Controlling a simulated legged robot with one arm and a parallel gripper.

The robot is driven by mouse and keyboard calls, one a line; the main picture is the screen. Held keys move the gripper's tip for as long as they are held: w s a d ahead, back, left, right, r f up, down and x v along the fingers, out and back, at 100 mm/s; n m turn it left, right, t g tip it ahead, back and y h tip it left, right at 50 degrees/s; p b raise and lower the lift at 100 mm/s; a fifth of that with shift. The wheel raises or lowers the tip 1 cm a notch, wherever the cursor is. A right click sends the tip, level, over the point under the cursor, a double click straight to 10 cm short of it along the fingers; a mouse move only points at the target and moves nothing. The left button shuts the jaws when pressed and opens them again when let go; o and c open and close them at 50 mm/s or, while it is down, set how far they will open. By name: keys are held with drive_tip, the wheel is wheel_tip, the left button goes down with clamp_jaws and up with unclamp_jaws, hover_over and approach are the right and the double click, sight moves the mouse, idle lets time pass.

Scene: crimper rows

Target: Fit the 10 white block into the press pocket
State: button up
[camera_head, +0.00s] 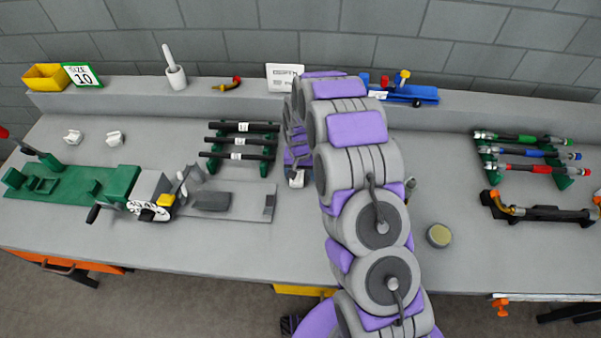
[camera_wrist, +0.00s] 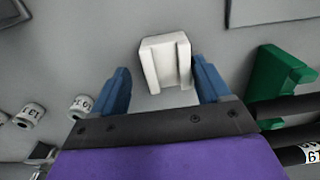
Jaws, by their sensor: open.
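In the wrist view, a white block (camera_wrist: 163,64) with a raised channel shape lies on the grey bench between the two blue fingers of my gripper (camera_wrist: 160,68). The fingers are open, with the block just ahead and between them; no firm contact shows. No number is readable on it. In the head view a small white block (camera_head: 297,180) shows beside my arm's end. Two more white blocks (camera_head: 73,136) (camera_head: 115,138) sit at the left. A green fixture (camera_head: 110,183) with a small square frame (camera_head: 45,185) stands at the left; I cannot tell which part is the press pocket.
A rack of black rods (camera_head: 240,140) is left of my arm. White numbered cylinders (camera_wrist: 30,115) lie left of the gripper. A green support (camera_wrist: 278,82) stands close on its right.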

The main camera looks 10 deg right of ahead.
sight(300, 175)
drive_tip(key=shift+a+r, duration=0.2)
drive_tip(key=shift+r, duration=0.25)
wheel_tip(300, 175, up, 11)
drive_tip(key=p, duration=0.2)
